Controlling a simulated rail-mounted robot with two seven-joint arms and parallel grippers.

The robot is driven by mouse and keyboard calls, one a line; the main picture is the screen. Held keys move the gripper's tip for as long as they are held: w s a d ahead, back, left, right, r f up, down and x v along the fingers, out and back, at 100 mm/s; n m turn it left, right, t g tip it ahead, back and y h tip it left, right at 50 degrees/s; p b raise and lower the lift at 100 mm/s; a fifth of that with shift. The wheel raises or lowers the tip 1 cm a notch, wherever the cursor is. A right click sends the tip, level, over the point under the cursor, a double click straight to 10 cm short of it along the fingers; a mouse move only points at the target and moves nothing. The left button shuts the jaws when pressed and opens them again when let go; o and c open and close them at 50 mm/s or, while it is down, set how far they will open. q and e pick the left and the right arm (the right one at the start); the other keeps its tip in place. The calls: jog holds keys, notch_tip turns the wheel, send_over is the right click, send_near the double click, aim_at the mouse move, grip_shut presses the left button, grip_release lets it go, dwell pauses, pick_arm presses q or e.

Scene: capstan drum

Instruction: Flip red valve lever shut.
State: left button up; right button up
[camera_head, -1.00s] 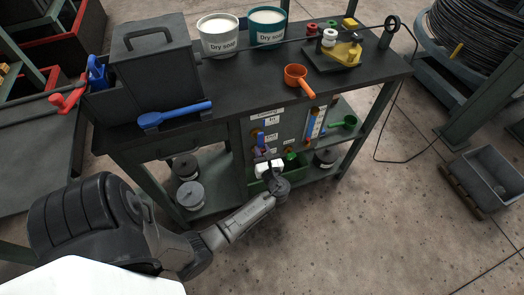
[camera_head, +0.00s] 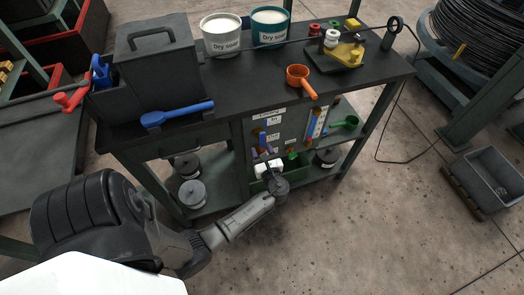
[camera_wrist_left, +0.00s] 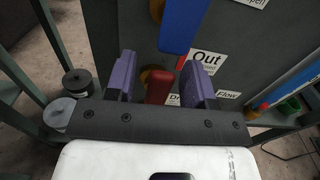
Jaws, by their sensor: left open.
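The red valve lever (camera_wrist_left: 158,87) shows in the left wrist view, low on the grey panel under a blue lever (camera_wrist_left: 182,25). My left gripper (camera_wrist_left: 159,75) is open, with one purple finger on each side of the red lever in that view. I cannot tell whether either finger touches it. In the head view my left gripper (camera_head: 264,156) is in front of the panel (camera_head: 290,125) below the table top, and the red lever is mostly hidden there. My right gripper is not in view.
Panel labels read "Out" (camera_wrist_left: 207,62) and "Flow" (camera_wrist_left: 229,94). Dark weights (camera_head: 190,193) stand on the lower shelf. A blue scoop (camera_head: 177,114) and orange ladle (camera_head: 300,80) lie on the table.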

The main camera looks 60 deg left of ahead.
pick_arm(q)
jog(key=s+d+p, duration=0.2)
jog(key=d, duration=1.1)
jog(key=shift+d, duration=0.3)
jog(key=shift+s, duration=0.1)
